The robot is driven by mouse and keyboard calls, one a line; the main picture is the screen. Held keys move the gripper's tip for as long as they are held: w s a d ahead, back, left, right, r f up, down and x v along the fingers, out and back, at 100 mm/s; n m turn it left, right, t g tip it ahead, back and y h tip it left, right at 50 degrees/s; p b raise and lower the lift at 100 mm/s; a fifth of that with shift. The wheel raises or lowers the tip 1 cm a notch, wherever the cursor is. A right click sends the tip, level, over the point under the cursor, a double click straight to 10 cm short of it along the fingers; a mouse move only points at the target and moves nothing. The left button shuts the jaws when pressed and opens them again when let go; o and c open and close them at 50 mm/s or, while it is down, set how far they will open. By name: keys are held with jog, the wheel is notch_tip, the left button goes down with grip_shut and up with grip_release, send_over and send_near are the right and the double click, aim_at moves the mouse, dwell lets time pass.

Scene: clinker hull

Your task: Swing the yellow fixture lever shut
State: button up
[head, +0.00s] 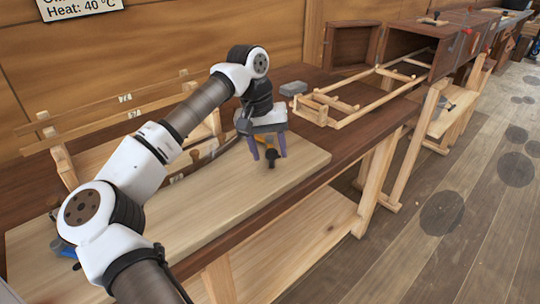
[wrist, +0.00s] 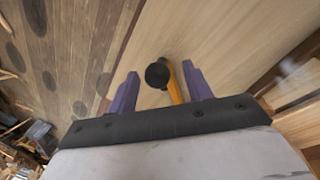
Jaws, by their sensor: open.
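The yellow fixture lever (wrist: 174,88) has a round black knob (wrist: 157,75) on its end. In the wrist view it stands between the two purple fingers of my gripper (wrist: 160,88), with a gap to each finger. In the head view the black knob (head: 270,153) shows just below my gripper (head: 268,155), with a little yellow (head: 271,163) under it. My gripper is open and points down over the light wooden board (head: 225,205). The fixture's base and the lever's pivot are mostly hidden, so I cannot tell its exact angle.
A wooden frame (head: 375,100) and a grey block (head: 293,88) lie further back on the dark bench (head: 345,135). Wooden racks (head: 110,110) stand along the wall at left. The board's front part is clear, and open floor (head: 470,190) lies to the right.

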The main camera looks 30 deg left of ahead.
notch_tip(320, 180, up, 11)
jog(key=a, duration=0.2)
jog(key=shift+s+r, duration=0.2)
jog(key=shift+s, duration=0.25)
